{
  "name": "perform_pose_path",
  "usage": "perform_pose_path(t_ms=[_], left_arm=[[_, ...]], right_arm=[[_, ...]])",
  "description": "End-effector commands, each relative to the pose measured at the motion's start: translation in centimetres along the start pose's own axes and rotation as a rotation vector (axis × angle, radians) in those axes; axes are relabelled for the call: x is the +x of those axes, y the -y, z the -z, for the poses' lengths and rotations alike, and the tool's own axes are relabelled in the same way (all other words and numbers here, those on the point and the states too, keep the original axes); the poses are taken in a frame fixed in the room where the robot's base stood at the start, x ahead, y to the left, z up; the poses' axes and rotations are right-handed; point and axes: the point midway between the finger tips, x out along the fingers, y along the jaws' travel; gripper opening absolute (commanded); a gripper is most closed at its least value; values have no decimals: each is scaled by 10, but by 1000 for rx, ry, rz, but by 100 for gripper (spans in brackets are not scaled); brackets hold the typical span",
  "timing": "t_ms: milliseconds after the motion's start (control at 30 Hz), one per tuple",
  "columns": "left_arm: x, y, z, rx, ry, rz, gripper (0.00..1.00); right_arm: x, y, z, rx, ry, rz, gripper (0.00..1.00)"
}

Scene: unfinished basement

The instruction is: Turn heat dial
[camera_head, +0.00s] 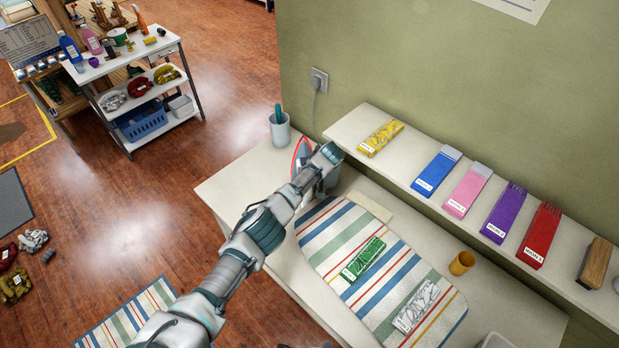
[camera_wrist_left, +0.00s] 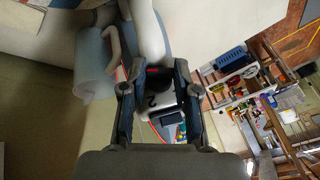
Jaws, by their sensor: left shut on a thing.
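An iron (camera_head: 301,152) with a red-edged soleplate stands at the back of the white table, mostly hidden behind my arm in the head view. My left gripper (camera_head: 318,182) is at the iron. In the left wrist view the fingers of my left gripper (camera_wrist_left: 155,100) stand on both sides of a dark heat dial (camera_wrist_left: 157,83) and are closed on it. A pale part of the iron with a dark mark shows just below the dial between the fingers. The dial itself is hidden in the head view. My right gripper is not in view.
A cup (camera_head: 279,131) stands left of the iron; an outlet (camera_head: 319,80) is on the wall behind. A striped ironing pad (camera_head: 335,232) bears a green and a white packet. A shelf (camera_head: 398,180) along the wall holds several coloured boxes.

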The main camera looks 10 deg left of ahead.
Motion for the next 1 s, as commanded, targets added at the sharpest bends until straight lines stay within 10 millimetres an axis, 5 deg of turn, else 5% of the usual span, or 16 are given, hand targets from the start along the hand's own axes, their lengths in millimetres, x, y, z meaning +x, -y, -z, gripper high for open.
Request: perform_pose_path(t_ms=[333,367,467,800,1000], left_arm=[[1,-1,-2,2,6,-1,0],[1,-1,-2,2,6,-1,35],[1,-1,-2,1,4,-1,55],[-3,-1,0,0,0,-2,55],[-25,-2,0,1,0,-5,55]], right_arm=[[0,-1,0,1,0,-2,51],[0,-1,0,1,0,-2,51],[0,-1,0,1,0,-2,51],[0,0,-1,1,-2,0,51],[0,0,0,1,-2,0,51]])
